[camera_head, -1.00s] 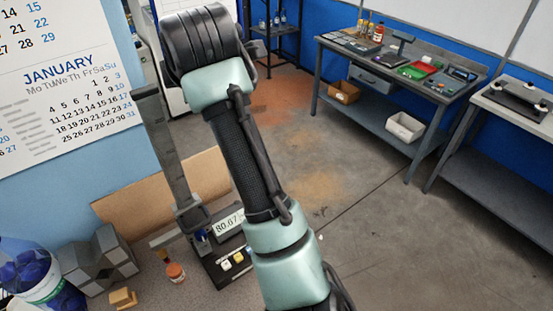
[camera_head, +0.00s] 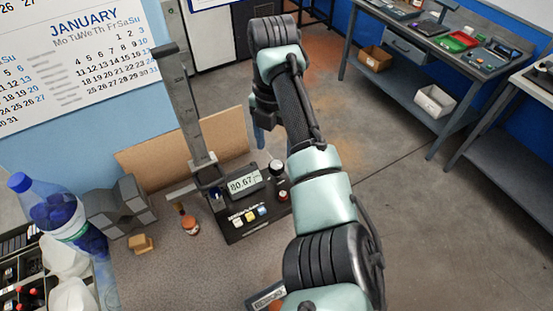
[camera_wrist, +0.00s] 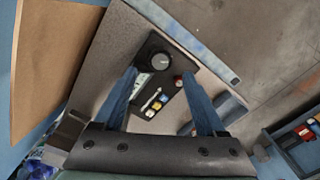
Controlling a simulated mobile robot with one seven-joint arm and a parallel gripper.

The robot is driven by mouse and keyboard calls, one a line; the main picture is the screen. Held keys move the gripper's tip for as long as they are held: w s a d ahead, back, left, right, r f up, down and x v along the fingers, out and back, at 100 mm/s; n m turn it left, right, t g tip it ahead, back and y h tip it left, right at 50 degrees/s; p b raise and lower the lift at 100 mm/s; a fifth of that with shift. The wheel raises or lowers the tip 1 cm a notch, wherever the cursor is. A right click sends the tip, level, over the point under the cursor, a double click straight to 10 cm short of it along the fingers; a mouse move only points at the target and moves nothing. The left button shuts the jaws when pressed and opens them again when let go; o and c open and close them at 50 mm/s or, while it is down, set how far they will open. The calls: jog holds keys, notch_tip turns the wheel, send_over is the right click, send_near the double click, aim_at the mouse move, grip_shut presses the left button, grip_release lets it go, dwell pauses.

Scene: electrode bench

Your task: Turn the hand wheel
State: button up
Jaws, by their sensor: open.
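The height gauge stands on the bench in the head view, with a grey column (camera_head: 186,112), a black base (camera_head: 236,232) and a display (camera_head: 244,181) reading about 80.67. A round dark knob with a pale face, which looks like the hand wheel (camera_head: 276,167), sits at the display's right end. It also shows in the wrist view (camera_wrist: 160,62). My gripper (camera_wrist: 158,72) is open, with its two blue fingers spread and the wheel between and beyond the tips in the picture. I see no contact. In the head view, a blue finger (camera_head: 258,138) hangs just above and left of the wheel.
A small red-topped knob (camera_head: 283,196) and coloured buttons (camera_head: 250,215) are close to the wheel. A cardboard sheet (camera_head: 180,150) stands behind the gauge. A small bottle (camera_head: 190,225), grey blocks (camera_head: 122,207) and a water bottle (camera_head: 52,208) are to the left.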

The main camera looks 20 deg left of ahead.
aim_at(276, 165)
jog(key=shift+f+p, duration=0.7)
jog(key=shift+f, duration=2.1)
grip_shut()
